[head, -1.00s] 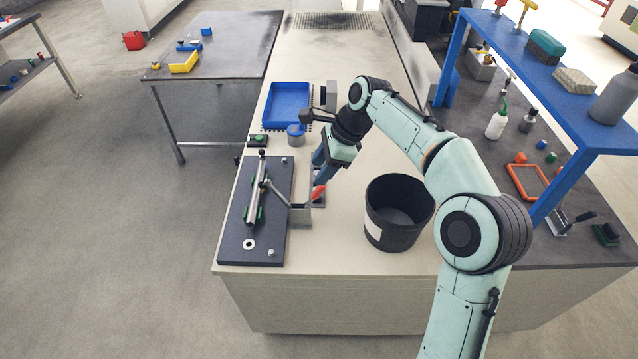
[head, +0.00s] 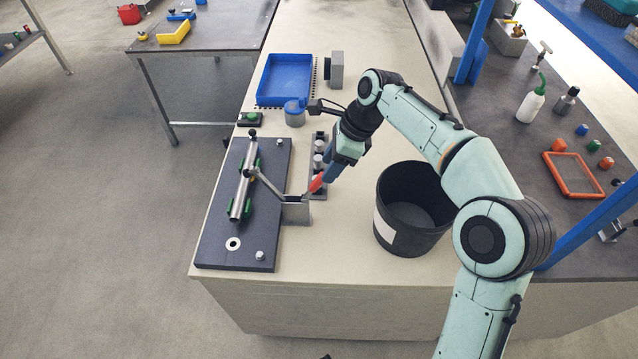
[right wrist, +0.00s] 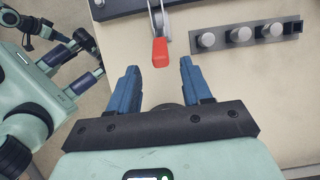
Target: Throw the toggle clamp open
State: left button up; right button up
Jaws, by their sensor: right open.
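The toggle clamp (head: 296,211) stands on a grey block at the right edge of the dark base plate (head: 222,244). Its arm reaches left over a metal bar (head: 241,190) lying in green cradles. Its red handle (head: 316,184) points right, toward my right gripper (head: 323,181). In the right wrist view the red handle (right wrist: 160,51) lies just beyond and between the open fingertips of my right gripper (right wrist: 159,68), and the fingers do not touch it. Parts of my other arm show at the left of that view, but its fingers cannot be made out.
A black bin (head: 408,250) stands right of the clamp. A rail with several grey knobs (head: 318,162) lies behind the handle, also seen in the right wrist view (right wrist: 240,34). A blue tray (head: 285,80) and a blue-lidded jar (head: 295,115) sit farther back.

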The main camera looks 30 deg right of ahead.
aim_at(319, 181)
jog(key=b+x, duration=0.1)
jog(key=x, duration=0.6)
jog(key=shift+f, duration=0.1)
grip_shut()
